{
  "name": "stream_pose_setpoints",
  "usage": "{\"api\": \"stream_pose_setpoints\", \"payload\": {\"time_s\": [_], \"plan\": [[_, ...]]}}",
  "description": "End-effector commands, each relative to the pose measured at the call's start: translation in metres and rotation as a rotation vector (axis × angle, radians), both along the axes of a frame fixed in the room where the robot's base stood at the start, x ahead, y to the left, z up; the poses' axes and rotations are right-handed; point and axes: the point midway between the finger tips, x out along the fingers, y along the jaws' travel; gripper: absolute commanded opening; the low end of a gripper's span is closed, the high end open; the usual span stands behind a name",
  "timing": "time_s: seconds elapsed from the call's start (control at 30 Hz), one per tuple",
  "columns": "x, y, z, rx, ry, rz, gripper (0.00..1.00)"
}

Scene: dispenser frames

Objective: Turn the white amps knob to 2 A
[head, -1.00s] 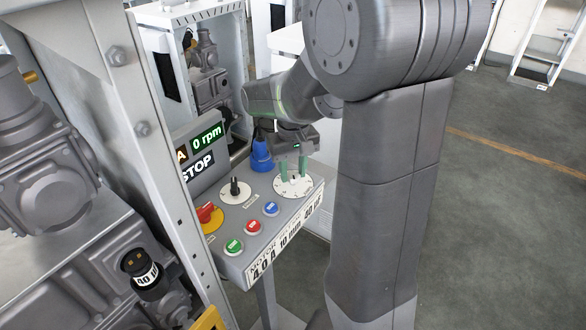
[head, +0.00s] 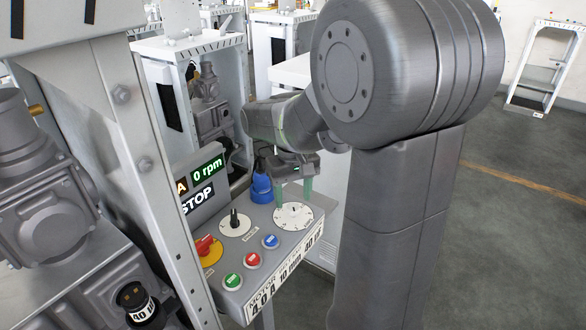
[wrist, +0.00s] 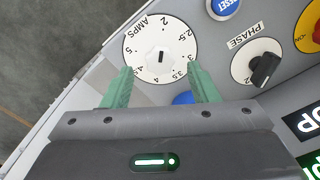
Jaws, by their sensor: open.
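The white amps knob (wrist: 161,57) sits in the middle of a round white dial (wrist: 150,38) marked AMPS with numbers around its rim. A short black line on the knob runs up and down in the wrist view, between the 2 side and the 4 side; I cannot tell which end is the pointer. The dial also shows in the head view (head: 294,216) at the panel's right end. My gripper (wrist: 160,72) is open, with its green fingers apart on either side near the dial's edge, holding nothing. In the head view my gripper (head: 294,194) is over the back of the dial.
The panel (head: 250,218) also carries a black phase knob (head: 234,218), a red-and-yellow switch (head: 207,247), and green, red and blue buttons. A blue round part (head: 262,188) stands behind the dial. A display (head: 208,167) shows 0 rpm and STOP.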

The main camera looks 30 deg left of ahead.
Motion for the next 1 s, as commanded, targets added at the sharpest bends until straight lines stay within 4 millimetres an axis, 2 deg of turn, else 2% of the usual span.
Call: {"api": "stream_pose_setpoints", "payload": {"time_s": [0.03,0.3,0.5,0.7,1.0], "plan": [[0.001,0.001,0.012,0.006,-0.004,0.0,0.54],[0.001,0.001,0.074,0.006,-0.004,0.0,0.54],[0.0,0.001,0.104,0.003,-0.002,0.001,0.54],[0.0,0.0,0.113,0.002,-0.001,0.001,0.54],[0.0,0.0,0.113,0.001,-0.001,0.001,0.54]]}}
